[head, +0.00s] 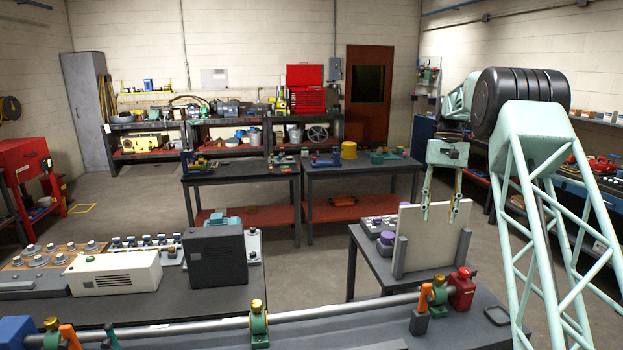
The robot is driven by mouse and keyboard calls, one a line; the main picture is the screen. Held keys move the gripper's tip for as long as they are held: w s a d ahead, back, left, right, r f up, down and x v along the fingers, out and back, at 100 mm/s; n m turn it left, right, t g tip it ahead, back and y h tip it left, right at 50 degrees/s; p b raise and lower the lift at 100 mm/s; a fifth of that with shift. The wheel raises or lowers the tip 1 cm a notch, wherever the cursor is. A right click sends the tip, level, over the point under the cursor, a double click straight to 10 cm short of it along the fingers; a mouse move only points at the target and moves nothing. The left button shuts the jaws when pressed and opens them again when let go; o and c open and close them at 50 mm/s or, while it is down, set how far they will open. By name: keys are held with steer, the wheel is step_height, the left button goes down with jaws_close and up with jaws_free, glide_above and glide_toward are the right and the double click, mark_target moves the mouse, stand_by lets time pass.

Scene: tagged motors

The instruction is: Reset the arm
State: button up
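My gripper (439,214) hangs from my pale green arm at the right of the head view. Its two fingers point down and stand apart, with nothing visible between them. Behind the fingers is an upright cream panel (424,243) held between grey posts on a small dark table (370,257). I cannot tell how far the fingertips are from the panel. My arm's lattice link and black joint fill the right side and hide part of the room there.
A long horizontal rod (340,308) in teal and orange clamps crosses the front. At left, a table bears a cream box (114,273), a dark grey box (216,256) and several knobs. Two dark workbenches (360,169) stand mid-room, with open floor left of them.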

steer(key=s+a+r+t+b, duration=0.2)
steer(key=s+a+r, duration=0.5)
steer(key=s+r, duration=0.5)
steer(key=s+a+r+n+t+h+b, duration=0.1)
steer(key=s+a+r, duration=0.2)
steer(key=s, duration=0.5)
steer(key=s+a+r+n+b, duration=0.15)
steer(key=s+a, duration=0.25)
steer(key=s, duration=0.4)
steer(key=s+a+f+t+b, duration=0.1)
steer(key=s+a, duration=0.1)
steer(key=s, duration=0.8)
steer(key=s+a+f+t+b, duration=0.1)
steer(key=s+a, duration=0.1)
steer(key=s, duration=0.8)
steer(key=s+a+f+b, duration=0.1)
steer(key=s+f, duration=0.3)
steer(key=s, duration=0.4)
steer(key=s+a+f+t+b, duration=0.1)
steer(key=s+f, duration=0.4)
steer(key=s, duration=0.3)
steer(key=shift+s+a+f+n+t, duration=0.2)
steer(key=shift+s+f+n+t, duration=0.1)
steer(key=shift+n, duration=0.15)
steer(key=shift+w+d+r, duration=0.1)
